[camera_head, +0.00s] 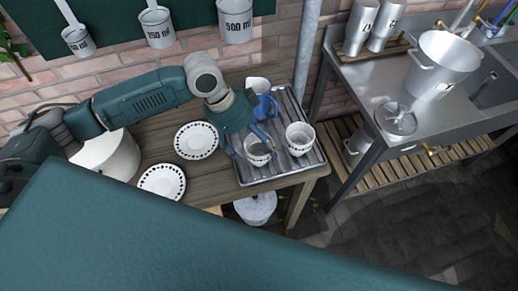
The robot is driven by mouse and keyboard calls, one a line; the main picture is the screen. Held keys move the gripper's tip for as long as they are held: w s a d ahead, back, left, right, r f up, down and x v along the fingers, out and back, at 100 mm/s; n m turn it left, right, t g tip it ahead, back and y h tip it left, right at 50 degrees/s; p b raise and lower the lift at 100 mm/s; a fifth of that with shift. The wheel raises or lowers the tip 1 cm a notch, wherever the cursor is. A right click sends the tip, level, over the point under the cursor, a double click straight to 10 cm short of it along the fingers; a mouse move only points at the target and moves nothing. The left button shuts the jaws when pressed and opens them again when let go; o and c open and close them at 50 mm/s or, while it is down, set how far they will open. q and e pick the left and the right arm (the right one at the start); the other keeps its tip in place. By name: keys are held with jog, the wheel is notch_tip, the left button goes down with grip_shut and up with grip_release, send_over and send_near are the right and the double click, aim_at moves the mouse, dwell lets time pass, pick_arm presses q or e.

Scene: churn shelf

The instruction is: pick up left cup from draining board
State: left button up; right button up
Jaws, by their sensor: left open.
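My left gripper (251,144), with blue fingers, is open just above and at this cup. One finger is at the cup's left side and the other is near its upper right rim; I cannot tell whether they touch it. The gripper hides part of the cup. A second patterned cup (300,137) stands to the right on the same board, clear of the gripper. My right gripper is not in view.
Two patterned plates, one farther back (195,140) and one nearer (162,181), lie on the wooden table (213,182) left of the board. A white vessel (257,85) stands behind the gripper. A metal sink bench (360,78) with a large pot (440,66) is at right.

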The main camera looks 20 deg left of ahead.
aim_at(259, 152)
pick_arm(q)
jog(key=shift+x, duration=1.45)
jog(key=shift+s, duration=0.15)
jog(key=c, duration=1.2)
jog(key=shift+c, duration=0.2)
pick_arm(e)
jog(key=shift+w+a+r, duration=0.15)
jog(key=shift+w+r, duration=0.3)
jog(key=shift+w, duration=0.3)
pick_arm(q)
jog(key=shift+r, duration=0.15)
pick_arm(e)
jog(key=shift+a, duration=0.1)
